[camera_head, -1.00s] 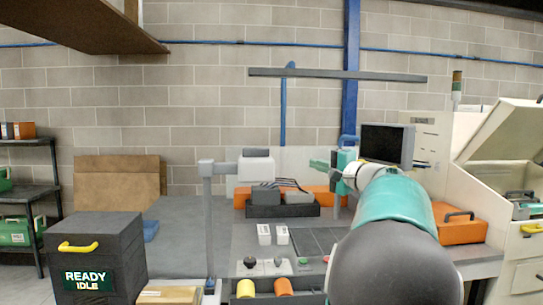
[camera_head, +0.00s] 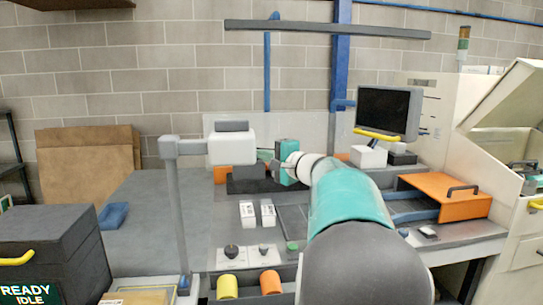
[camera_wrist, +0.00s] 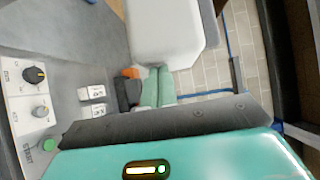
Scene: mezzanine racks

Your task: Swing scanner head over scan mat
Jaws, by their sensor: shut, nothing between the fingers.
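The white scanner head (camera_head: 231,148) hangs on a short arm from a grey post (camera_head: 177,215) at the bench's left front. The dark scan mat (camera_head: 294,222) lies flat on the bench, right of the head and lower in the picture; my arm hides part of it. My gripper (camera_head: 264,157) points left, just right of the head. In the wrist view its pale green fingers (camera_wrist: 157,86) are together and empty, close to the edge of the white head (camera_wrist: 165,30). I cannot tell whether they touch it.
Two small white boxes (camera_head: 257,213) stand left of the mat. Control knobs (camera_head: 247,252) and a green button (camera_head: 292,246) line the front edge. A monitor (camera_head: 388,112) and an orange box with a handle (camera_head: 445,195) are at right. A dark tray (camera_head: 250,184) sits behind.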

